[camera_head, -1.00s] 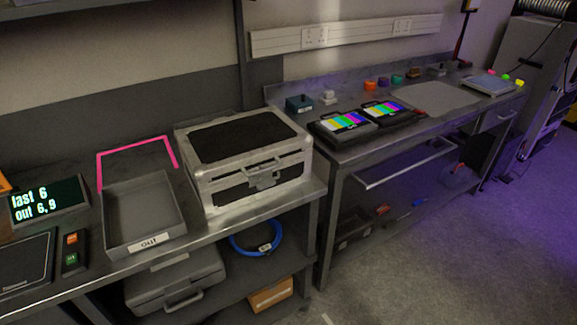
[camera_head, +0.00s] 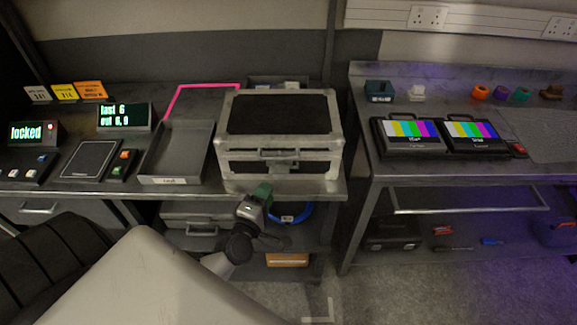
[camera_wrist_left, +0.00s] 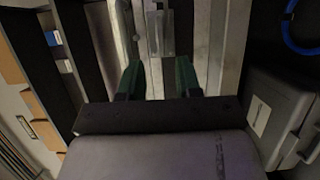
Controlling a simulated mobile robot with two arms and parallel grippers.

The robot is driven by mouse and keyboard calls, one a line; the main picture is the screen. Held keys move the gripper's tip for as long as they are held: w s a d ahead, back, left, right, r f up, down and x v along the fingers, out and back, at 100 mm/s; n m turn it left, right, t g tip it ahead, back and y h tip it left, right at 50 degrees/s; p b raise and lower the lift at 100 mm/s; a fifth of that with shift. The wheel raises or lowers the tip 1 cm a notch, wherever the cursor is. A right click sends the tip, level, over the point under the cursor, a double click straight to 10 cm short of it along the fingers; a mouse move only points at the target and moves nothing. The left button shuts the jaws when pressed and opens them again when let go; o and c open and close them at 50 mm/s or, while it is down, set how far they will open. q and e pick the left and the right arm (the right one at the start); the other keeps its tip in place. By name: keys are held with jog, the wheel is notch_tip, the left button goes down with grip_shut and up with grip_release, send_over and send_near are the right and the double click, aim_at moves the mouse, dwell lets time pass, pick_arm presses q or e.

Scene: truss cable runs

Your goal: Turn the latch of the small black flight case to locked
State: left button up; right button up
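The small flight case (camera_head: 278,112), black panels with silver edges, stands shut on the left bench. Its metal latch (camera_head: 280,165) is at the middle of the front face, below the handle; its exact turn is too small to tell. My left gripper (camera_head: 262,192), with green fingertips, is low in front of the case, near the bench's front edge. In the left wrist view its two green fingers (camera_wrist_left: 158,72) are apart with nothing between them, and pale metal fittings of the case front (camera_wrist_left: 155,28) show beyond them. My right gripper is not in view.
A grey case (camera_head: 190,215) and blue cable coil (camera_head: 296,212) are on the shelf below. Two colour-bar monitors (camera_head: 411,136) stand on the right bench.

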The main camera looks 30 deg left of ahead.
aim_at(279, 169)
pick_arm(q)
jog(key=w, duration=0.3)
jog(key=w+a, duration=0.1)
jog(key=w, duration=0.2)
jog(key=w+p, duration=0.1)
jog(key=w, duration=0.2)
jog(key=shift+a, duration=0.3)
jog(key=shift+w, duration=0.15)
grip_shut()
